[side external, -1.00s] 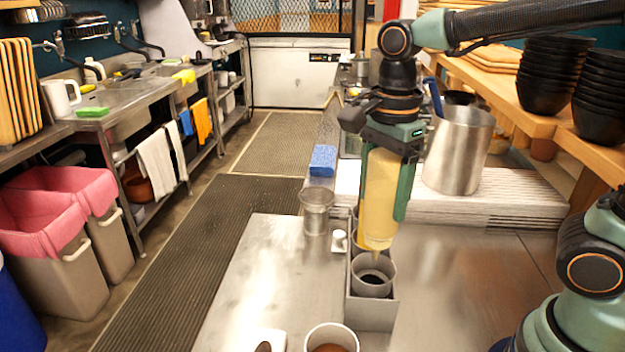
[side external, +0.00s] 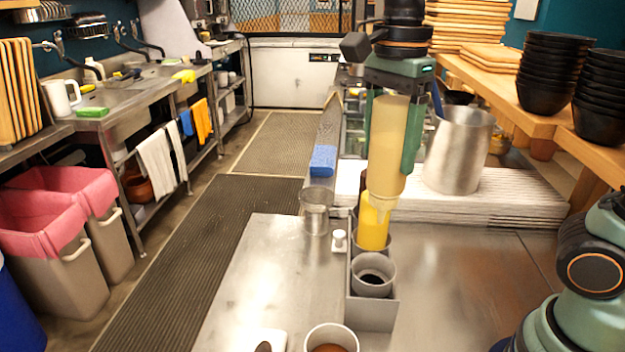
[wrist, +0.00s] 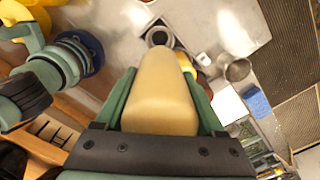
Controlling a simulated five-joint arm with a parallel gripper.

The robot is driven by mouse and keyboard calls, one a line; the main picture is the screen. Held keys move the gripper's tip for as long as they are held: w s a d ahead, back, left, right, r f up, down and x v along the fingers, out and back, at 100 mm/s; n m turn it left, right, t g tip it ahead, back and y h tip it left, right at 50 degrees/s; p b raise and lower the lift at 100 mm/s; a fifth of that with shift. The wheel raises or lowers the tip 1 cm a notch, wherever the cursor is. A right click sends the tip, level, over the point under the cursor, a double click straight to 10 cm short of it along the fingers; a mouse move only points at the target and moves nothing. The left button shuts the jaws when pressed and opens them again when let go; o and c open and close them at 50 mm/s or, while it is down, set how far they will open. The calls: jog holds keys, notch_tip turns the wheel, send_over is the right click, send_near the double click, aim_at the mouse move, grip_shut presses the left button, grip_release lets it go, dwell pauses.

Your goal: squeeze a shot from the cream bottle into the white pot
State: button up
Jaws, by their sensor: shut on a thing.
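My gripper (side external: 389,150) is shut on the cream bottle (side external: 390,130), a pale yellow squeeze bottle, with one green finger on each side. The bottle hangs nozzle-down above the grey holder, almost upright. Its lower end overlaps a brighter yellow bottle in the side view. In the wrist view the cream bottle (wrist: 160,100) lies between the fingers and points toward the holder. The white pot (side external: 332,328) stands at the bottom edge of the side view, partly cut off, with brown contents. It lies left of and nearer the camera than my gripper.
The grey holder (side external: 372,317) has an empty round slot (side external: 374,275) in front and the yellow bottle (side external: 374,222) behind. A metal cup (side external: 316,212) and a small white knob (side external: 339,238) stand to its left. A tall steel pitcher (side external: 458,150) is close at right.

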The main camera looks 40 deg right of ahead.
jog(key=s+a+f+n, duration=0.4)
jog(key=a+f+n, duration=0.2)
jog(key=a+f, duration=0.6)
jog(key=shift+s+a, duration=0.15)
jog(key=shift+a, duration=0.45)
dwell(0.8)
jog(key=shift+o, duration=0.7)
grip_shut()
dwell(4.3)
